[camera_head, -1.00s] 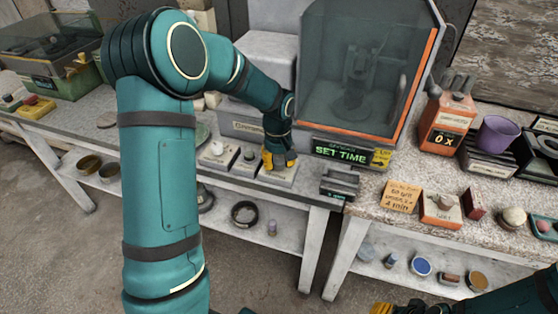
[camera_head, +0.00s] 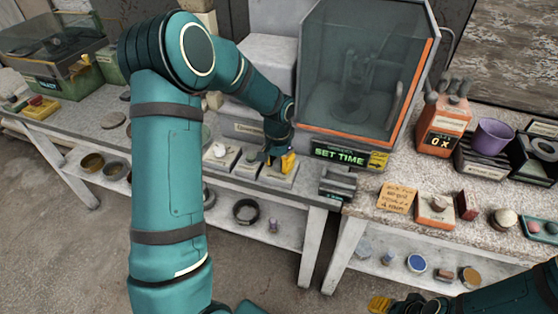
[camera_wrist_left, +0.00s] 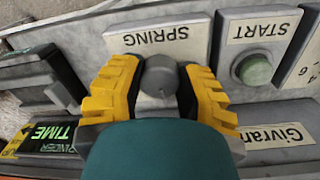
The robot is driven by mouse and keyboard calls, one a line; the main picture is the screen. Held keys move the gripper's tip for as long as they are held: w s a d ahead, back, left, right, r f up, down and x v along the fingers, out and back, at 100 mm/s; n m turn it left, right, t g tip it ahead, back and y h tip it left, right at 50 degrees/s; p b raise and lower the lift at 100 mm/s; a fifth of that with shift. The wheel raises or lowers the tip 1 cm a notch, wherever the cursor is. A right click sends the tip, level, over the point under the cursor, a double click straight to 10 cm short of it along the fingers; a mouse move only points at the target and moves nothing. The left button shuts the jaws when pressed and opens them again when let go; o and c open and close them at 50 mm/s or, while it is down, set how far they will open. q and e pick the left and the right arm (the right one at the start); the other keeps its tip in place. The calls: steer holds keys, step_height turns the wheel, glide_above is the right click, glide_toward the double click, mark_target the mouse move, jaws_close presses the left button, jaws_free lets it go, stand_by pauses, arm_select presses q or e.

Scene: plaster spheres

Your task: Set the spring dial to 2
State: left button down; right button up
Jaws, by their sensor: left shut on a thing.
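The spring dial (camera_wrist_left: 160,74) is a round grey knob in the left wrist view. It sits on a pale panel below an upside-down SPRING label (camera_wrist_left: 155,40). My left gripper (camera_wrist_left: 160,85) has its yellow fingers on both sides of the dial and is shut on it. In the head view my left gripper (camera_head: 282,161) is down at the panel in front of the machine, hiding the dial. The dial's setting cannot be read. My right gripper (camera_head: 380,304) shows only in part at the bottom edge, away from the panel; its jaw state is unclear.
A green START button (camera_wrist_left: 254,69) is beside the dial. The glass-fronted machine (camera_head: 362,75) stands behind, with a SET TIME display (camera_head: 339,157). A dark device (camera_head: 338,183) is close to the right.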

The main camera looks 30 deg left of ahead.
mark_target(277, 163)
arm_select(q)
steer(key=shift+s+f+m, duration=0.1)
steer(key=shift+m, duration=0.7)
steer(key=c, duration=0.5)
jaws_free()
steer(key=shift+c, duration=0.2)
steer(key=shift+r, duration=0.35)
step_height(277, 163, up, 11)
steer(key=shift+a+r, duration=0.2)
